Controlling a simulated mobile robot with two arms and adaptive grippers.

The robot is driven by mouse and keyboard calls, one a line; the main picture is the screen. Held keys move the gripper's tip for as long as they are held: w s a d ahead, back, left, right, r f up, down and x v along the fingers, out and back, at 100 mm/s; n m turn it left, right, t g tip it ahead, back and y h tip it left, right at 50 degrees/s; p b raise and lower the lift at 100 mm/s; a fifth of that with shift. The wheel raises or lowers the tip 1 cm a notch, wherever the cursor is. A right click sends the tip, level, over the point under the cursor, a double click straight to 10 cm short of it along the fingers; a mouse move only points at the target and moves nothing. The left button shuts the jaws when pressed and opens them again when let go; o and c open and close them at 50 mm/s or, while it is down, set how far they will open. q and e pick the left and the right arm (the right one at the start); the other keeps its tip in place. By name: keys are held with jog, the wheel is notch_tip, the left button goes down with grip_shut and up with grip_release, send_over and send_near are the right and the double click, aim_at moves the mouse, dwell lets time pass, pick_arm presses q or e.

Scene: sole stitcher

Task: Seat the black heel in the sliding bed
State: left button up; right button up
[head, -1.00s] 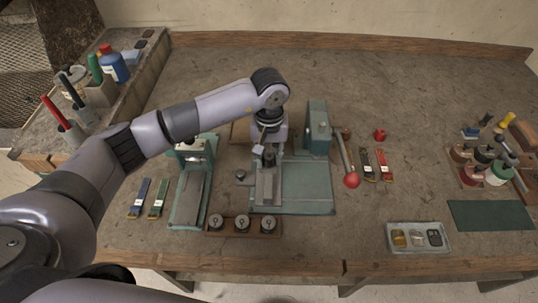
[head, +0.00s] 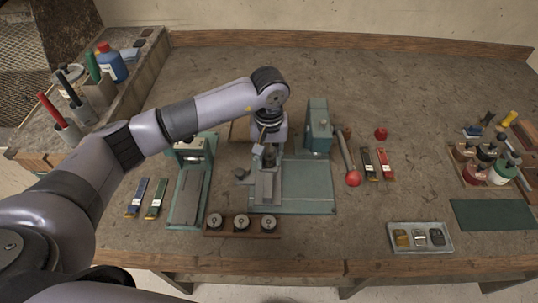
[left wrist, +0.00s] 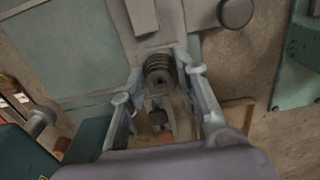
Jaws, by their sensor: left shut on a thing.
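My left gripper (left wrist: 160,72) points down over the teal machine in the middle of the bench. In the head view its fingers (head: 269,150) are small and partly hidden by my wrist. In the left wrist view its fingers close on both sides of a dark, ribbed, rounded piece (left wrist: 158,64), which looks like the black heel. The grey sliding bed (head: 266,188) lies at the gripper, towards the front edge; part of it shows in the left wrist view (left wrist: 140,14). Whether the heel touches the bed cannot be told. My right gripper is out of view.
A teal column (head: 318,127) with a red-knobbed lever (head: 352,178) stands right of the gripper. A second teal device (head: 187,195) stands left. A rack of round parts (head: 242,224) lies in front. A small tray (head: 421,249) is at front right. The back right bench is clear.

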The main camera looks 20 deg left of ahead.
aim_at(269, 159)
pick_arm(q)
jog(key=shift+f, duration=0.15)
jog(key=o, duration=0.8)
notch_tip(269, 159, up, 11)
jog(key=p, duration=0.4)
dwell(0.3)
dwell(0.5)
